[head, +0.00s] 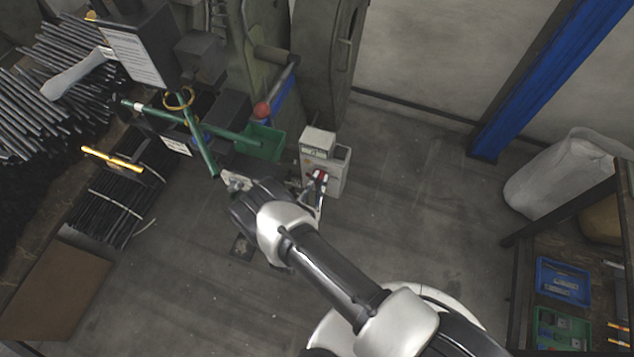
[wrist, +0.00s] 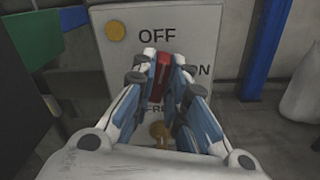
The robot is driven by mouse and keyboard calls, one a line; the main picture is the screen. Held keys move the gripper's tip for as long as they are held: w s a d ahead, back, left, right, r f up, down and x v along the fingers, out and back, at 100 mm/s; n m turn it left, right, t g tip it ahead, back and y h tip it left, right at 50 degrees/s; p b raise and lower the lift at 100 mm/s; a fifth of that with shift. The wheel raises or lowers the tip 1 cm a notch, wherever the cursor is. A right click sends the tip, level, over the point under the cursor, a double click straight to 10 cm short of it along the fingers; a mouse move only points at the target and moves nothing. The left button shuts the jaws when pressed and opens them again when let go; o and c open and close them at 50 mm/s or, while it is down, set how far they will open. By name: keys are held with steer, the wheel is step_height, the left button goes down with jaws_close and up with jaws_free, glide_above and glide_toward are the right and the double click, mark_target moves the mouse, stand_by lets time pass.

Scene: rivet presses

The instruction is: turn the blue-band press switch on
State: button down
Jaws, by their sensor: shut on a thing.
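A grey switch box (head: 341,172) stands on the floor beside the press with a blue band (head: 284,92). In the wrist view the box face (wrist: 120,62) carries the labels OFF at the top and ON at the right; a lower label is mostly hidden. A red switch handle (wrist: 158,86) lies between the fingers of my gripper (wrist: 163,62), which is shut on it. The handle points up toward OFF. In the head view my gripper (head: 317,186) is at the box front, and the red handle (head: 320,175) shows small there.
A green bin (head: 262,142) and a green bar frame (head: 200,140) are left of the box. A blue post (head: 530,85) and a white sack (head: 560,170) stand at the right. A workbench with blue (head: 563,281) and green trays is at lower right. Floor between is clear.

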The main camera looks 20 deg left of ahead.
steer(key=m, duration=0.3)
steer(key=shift+d+f+m+b, duration=0.1)
steer(key=shift+m+b, duration=0.2)
steer(key=shift+m, duration=0.1)
steer(key=m, duration=0.3)
steer(key=shift+m, duration=0.3)
steer(key=m, duration=0.3)
steer(key=shift+d+f+m, duration=0.1)
steer(key=shift+m, duration=0.2)
steer(key=shift+m+b, duration=0.3)
steer(key=shift+m, duration=1.6)
steer(key=shift+f, duration=0.1)
steer(key=c, duration=1.6)
jaws_free()
